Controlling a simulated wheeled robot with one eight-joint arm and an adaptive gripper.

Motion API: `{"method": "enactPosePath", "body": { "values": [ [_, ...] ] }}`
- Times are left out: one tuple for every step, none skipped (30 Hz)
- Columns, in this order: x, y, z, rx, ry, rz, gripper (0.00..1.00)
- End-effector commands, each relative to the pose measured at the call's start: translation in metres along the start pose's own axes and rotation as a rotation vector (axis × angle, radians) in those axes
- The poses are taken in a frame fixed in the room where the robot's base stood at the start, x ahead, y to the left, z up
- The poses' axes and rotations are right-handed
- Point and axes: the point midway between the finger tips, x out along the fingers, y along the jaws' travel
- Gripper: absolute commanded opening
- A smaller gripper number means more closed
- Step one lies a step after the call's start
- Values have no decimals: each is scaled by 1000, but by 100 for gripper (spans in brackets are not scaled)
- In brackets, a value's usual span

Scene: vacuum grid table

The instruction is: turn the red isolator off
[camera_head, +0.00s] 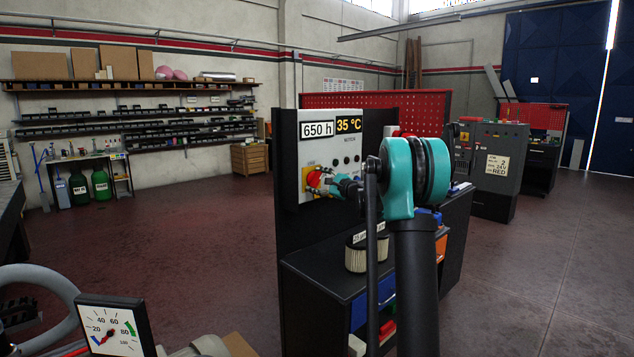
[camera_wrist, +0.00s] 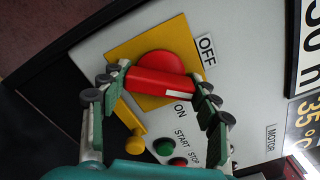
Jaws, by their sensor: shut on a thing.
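The red isolator (camera_wrist: 160,76) sits on a yellow plate (camera_wrist: 122,46) on the light grey panel. It has a round red base and a red bar handle with a white mark at one end. In the wrist view the mark lies close to the ON label (camera_wrist: 181,111); the OFF label (camera_wrist: 206,51) is above it, at the upper right. My gripper (camera_wrist: 160,85) has its green and grey fingers closed on the two ends of the bar. In the head view the red isolator (camera_head: 315,177) shows at the panel's lower left, partly hidden by my gripper (camera_head: 331,181).
Below the isolator in the wrist view are a yellow knob (camera_wrist: 135,145), a green button (camera_wrist: 164,147) and a red button (camera_wrist: 179,162). In the head view a filter (camera_head: 367,254) stands on the bench below the panel, and a gauge (camera_head: 112,328) is at front left.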

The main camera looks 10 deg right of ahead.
Motion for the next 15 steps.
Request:
{"method": "enactPosePath", "body": {
  "values": [
    [0,0,0,-43,-1,0,32],
    [0,0,0,-72,-1,0,32],
    [0,0,0,-110,-1,0,32],
    [0,0,0,-138,-1,0,32],
    [0,0,0,-167,-1,0,32],
    [0,0,0,-204,-1,0,32],
    [0,0,0,-232,-1,0,32],
    [0,0,0,-259,-1,0,32],
    [0,0,0,-295,-1,0,32],
    [0,0,0,-321,-1,0,32],
    [0,0,0,-347,-1,0,32],
    [0,0,0,-380,-1,0,32],
    [0,0,0,-405,-1,0,32],
    [0,0,0,-427,-1,0,32],
    [0,0,0,-457,-1,1,32]
  ]
}}
